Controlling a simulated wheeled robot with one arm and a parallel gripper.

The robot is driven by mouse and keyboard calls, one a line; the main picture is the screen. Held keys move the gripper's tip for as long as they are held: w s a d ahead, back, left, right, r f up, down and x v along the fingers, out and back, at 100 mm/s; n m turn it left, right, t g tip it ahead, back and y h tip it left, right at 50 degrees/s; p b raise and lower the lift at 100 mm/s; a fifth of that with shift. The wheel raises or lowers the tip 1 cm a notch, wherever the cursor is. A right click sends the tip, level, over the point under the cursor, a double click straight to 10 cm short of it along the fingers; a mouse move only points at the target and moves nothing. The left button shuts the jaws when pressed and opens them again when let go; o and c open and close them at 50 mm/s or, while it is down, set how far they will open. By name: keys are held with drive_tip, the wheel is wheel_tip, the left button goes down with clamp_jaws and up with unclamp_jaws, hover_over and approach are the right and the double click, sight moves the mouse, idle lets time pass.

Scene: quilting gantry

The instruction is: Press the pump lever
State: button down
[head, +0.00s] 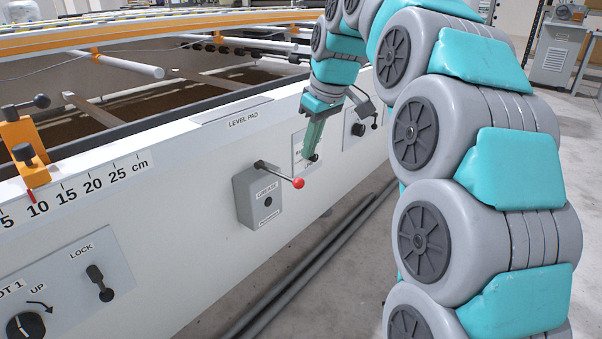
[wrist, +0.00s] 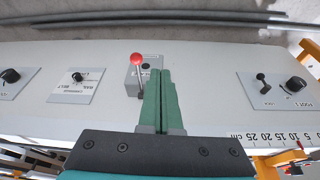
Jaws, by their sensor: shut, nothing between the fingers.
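The pump lever is a dark rod with a red ball (head: 299,183) on its end. It sticks out from the grey box labelled GREASE (head: 247,208) on the white side panel, its ball end slightly lower than its pivot. My gripper (head: 311,157) is shut and empty, fingers pointing down, just above and right of the red ball in the head view. In the wrist view the closed fingers (wrist: 163,72) lie beside the red ball (wrist: 136,59) and cover part of the grease box (wrist: 150,62). A gap shows between fingers and ball; depth is hard to judge.
A LOCK switch (head: 100,283) and a knob (head: 25,325) sit on a plate at the lower left. Another knob plate (head: 359,130) is partly behind my gripper. An orange clamp (head: 22,150) stands on the ruler edge. Dark rails (head: 290,275) run along the floor.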

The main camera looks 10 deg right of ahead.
drive_tip(key=shift+n+t, duration=0.4)
drive_tip(key=shift+t, duration=0.1)
drive_tip(key=w, duration=0.1)
drive_tip(key=w+d+r, duration=0.1)
drive_tip(key=w, duration=0.1)
drive_tip(key=w+r, duration=0.1)
drive_tip(key=shift+w+d, duration=0.3)
drive_tip(key=shift+d, duration=0.05)
approach(298, 180)
drive_tip(key=x, duration=0.5)
drive_tip(key=shift+w+a, duration=0.1)
drive_tip(key=shift+w, duration=0.05)
drive_tip(key=shift+x, duration=0.75)
drive_tip(key=shift+f+b, duration=0.1)
drive_tip(key=shift+b, duration=0.25)
